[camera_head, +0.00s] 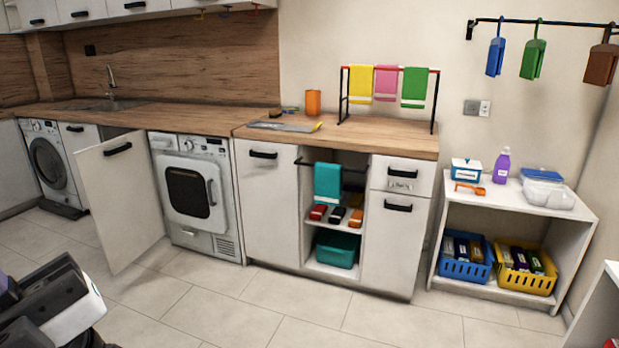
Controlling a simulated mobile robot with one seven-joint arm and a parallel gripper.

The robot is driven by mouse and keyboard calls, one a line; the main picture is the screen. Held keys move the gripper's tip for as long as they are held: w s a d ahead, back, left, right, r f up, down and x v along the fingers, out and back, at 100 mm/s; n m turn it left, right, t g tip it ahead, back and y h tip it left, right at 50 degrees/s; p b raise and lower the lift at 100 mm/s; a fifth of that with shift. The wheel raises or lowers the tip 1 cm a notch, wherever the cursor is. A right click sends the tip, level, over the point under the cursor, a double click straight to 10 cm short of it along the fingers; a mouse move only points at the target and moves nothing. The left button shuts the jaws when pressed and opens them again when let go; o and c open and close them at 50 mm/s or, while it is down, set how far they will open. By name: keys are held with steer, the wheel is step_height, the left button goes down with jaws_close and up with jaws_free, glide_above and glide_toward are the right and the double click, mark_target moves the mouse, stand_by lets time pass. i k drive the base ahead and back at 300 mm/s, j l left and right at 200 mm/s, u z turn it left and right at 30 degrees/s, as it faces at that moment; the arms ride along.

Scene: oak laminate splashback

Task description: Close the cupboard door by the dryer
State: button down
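The cupboard door (122,205) by the dryer stands wide open. It is a white panel with a black bar handle (118,149) near its top. Its right edge is beside the dryer (195,195), and its free left edge sticks out into the room. A dark strip of the cupboard's opening shows above the door; the rest of the inside is hidden. Dark and white parts of my arm show at the lower left, in front of the door and apart from it. I cannot make out the fingertips or whether they hold anything.
A washing machine (48,165) stands left of the door. A worktop (350,137) with a towel rack (390,69) runs above a closed cupboard (268,200) and open shelves. A low white shelf unit (515,204) with baskets is at right. The tiled floor (250,305) in front is clear.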

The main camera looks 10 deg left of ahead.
mark_target(117, 176)
steer(key=i+u, duration=0.3)
steer(key=i, duration=0.25)
steer(key=i+l+u, duration=0.1)
steer(key=i+u, duration=0.2)
steer(key=i, duration=0.25)
steer(key=i+u, duration=0.8)
steer(key=i, duration=0.15)
steer(key=i+u, duration=0.3)
steer(key=i, duration=0.5)
steer(key=i+z, duration=0.1)
steer(key=i, duration=1.05)
